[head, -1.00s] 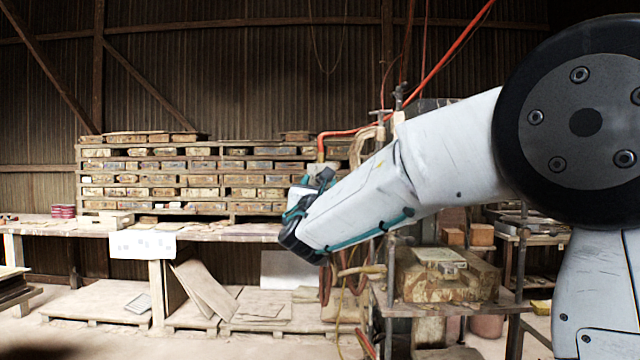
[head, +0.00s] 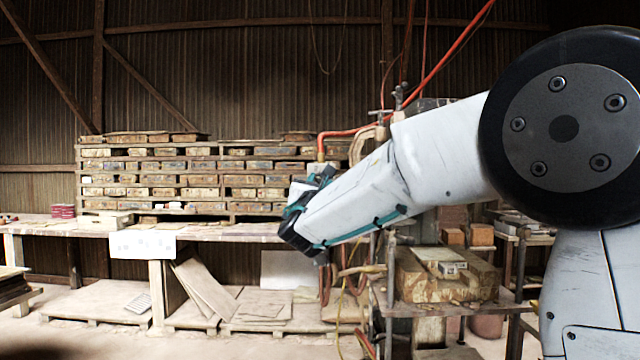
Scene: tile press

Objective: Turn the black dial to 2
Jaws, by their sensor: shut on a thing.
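My arm reaches in from the right to the middle of the head view. Its wrist end, black and teal, hangs in front of the left side of the press stand. A small dark part of my gripper (head: 322,176) shows just past the wrist. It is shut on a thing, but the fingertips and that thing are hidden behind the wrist. I cannot make out the black dial or any number marks. A small whitish surface (head: 300,190) shows beside the wrist; I cannot tell what it belongs to.
The press stand (head: 450,309) with a block and hoses stands under and behind my forearm. A long bench (head: 225,236) with stacked racks of tiles runs along the back wall. Boards (head: 195,290) lean below it. The floor at front left is mostly clear.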

